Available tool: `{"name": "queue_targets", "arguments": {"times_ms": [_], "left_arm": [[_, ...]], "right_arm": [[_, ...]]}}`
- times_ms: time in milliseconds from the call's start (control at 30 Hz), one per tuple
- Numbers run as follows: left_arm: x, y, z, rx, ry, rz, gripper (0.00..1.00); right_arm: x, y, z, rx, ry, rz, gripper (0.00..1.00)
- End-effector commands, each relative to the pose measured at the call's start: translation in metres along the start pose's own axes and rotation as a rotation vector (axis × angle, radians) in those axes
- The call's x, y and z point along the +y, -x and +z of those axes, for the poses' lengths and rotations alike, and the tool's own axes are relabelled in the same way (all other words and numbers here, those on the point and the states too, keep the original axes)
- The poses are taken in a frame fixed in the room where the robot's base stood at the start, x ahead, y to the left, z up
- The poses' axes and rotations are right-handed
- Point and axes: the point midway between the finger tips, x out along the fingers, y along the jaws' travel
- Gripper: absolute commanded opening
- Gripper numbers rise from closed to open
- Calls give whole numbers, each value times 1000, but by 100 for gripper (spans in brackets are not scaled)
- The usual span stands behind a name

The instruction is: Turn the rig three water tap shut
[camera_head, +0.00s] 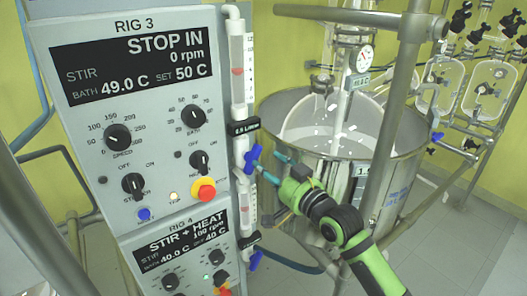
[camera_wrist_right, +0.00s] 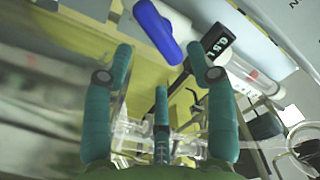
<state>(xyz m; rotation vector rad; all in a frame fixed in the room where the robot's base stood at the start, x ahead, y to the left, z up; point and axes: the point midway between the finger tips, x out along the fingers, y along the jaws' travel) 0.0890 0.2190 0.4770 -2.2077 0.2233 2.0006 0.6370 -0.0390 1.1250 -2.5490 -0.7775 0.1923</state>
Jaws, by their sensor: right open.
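The rig three panel (camera_head: 180,25) stands at the left, with a flowmeter tube (camera_head: 238,70) along its right edge. Below the tube and its black flow label (camera_head: 245,128) is the blue water tap handle (camera_head: 252,158), slanted. My right gripper (camera_head: 271,167) is open just right of the handle, its teal fingers pointing at it. In the wrist view the blue handle (camera_wrist_right: 157,30) lies beyond the fingertips, between the two outer fingers and not gripped. Contact cannot be told. My left gripper is out of view.
The rig four panel (camera_head: 190,250) is below, with its own blue tap (camera_head: 256,260). A red stop button (camera_head: 203,190) sits left of the tap. A steel bath (camera_head: 330,150) with a glass vessel and an upright post (camera_head: 390,120) stand right of the gripper.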

Motion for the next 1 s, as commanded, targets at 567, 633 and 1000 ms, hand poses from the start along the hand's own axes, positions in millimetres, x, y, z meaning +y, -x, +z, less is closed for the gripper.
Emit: {"name": "queue_targets", "arguments": {"times_ms": [567, 633, 1000], "left_arm": [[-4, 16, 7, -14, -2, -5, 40], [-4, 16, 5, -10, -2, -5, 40], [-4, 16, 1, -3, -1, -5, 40]], "right_arm": [[1, -62, 0, 0, 2, 3, 57], [1, -63, 0, 0, 2, 3, 57], [1, -64, 1, 0, 1, 3, 5]]}}
